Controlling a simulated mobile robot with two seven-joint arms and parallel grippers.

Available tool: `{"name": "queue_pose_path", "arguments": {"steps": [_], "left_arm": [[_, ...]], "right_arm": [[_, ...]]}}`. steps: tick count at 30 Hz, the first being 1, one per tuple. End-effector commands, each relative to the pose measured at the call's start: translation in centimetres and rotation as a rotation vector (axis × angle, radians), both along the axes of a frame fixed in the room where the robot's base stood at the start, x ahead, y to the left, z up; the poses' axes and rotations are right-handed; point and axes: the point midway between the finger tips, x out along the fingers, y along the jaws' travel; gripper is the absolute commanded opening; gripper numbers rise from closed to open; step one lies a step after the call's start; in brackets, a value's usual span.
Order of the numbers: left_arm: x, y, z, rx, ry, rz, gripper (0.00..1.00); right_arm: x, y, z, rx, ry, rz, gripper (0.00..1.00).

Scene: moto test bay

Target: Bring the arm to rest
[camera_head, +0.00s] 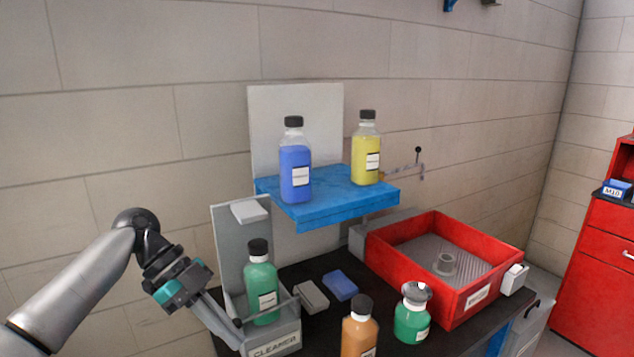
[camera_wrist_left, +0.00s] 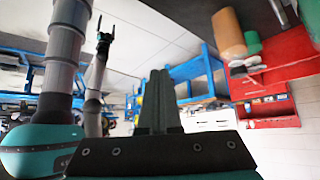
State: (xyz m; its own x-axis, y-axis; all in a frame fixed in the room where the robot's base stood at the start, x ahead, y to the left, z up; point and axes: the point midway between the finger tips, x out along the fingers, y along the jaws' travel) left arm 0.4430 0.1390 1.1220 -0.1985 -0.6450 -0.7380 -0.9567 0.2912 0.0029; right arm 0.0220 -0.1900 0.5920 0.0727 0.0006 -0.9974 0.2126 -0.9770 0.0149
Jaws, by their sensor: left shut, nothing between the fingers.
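My left gripper (camera_head: 238,338) comes in from the left, beside the grey cleaner holder (camera_head: 272,342) at the table's left end. Its fingers point down and right. In the left wrist view its two fingers (camera_wrist_left: 158,100) are together, with nothing between them. A green bottle with a black cap (camera_head: 262,282) stands in the holder, just right of the gripper; I cannot tell whether the fingers touch the holder. My right gripper (camera_wrist_left: 106,28) shows small in the wrist view, its fingers apart and empty. It is outside the head view.
A blue shelf (camera_head: 330,208) carries a blue bottle (camera_head: 295,170) and a yellow bottle (camera_head: 366,150). An orange bottle (camera_head: 359,328), a round green bottle (camera_head: 411,318) and a red crate (camera_head: 383,256) stand on the dark table. The space left of the holder is open.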

Motion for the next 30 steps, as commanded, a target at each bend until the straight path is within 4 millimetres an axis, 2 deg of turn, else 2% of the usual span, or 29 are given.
{"name": "queue_pose_path", "arguments": {"steps": [1, 5, 12, 14, 18, 25, 30], "left_arm": [[-0.9, -0.8, -1.7, 0.023, 0.025, 0.003, 0.00], [-2.3, -2.0, -4.7, 0.083, 0.057, 0.046, 0.00], [-5.9, -4.4, -10.7, 0.200, 0.110, 0.177, 0.00], [-7.1, -5.1, -12.2, 0.227, 0.122, 0.231, 0.00], [-9.9, -6.4, -15.2, 0.282, 0.144, 0.391, 0.00], [-14.2, -6.7, -18.0, 0.339, 0.180, 0.733, 0.00], [-17.2, -5.1, -18.7, 0.369, 0.210, 1.034, 0.00]], "right_arm": [[-0.2, 0.0, 0.0, 0.001, 0.002, 0.000, 1.00], [-0.8, 0.0, 0.0, 0.001, 0.011, 0.001, 1.00], [3.4, 0.3, 0.2, 0.006, -0.054, 0.001, 1.00], [3.4, 0.3, 0.2, 0.006, -0.054, 0.001, 1.00], [2.2, 0.2, 0.1, 0.004, -0.035, 0.001, 1.00], [0.6, 0.1, 0.0, 0.002, -0.010, 0.001, 1.00], [0.7, 0.2, 0.0, 0.002, -0.010, 0.001, 1.00]]}}
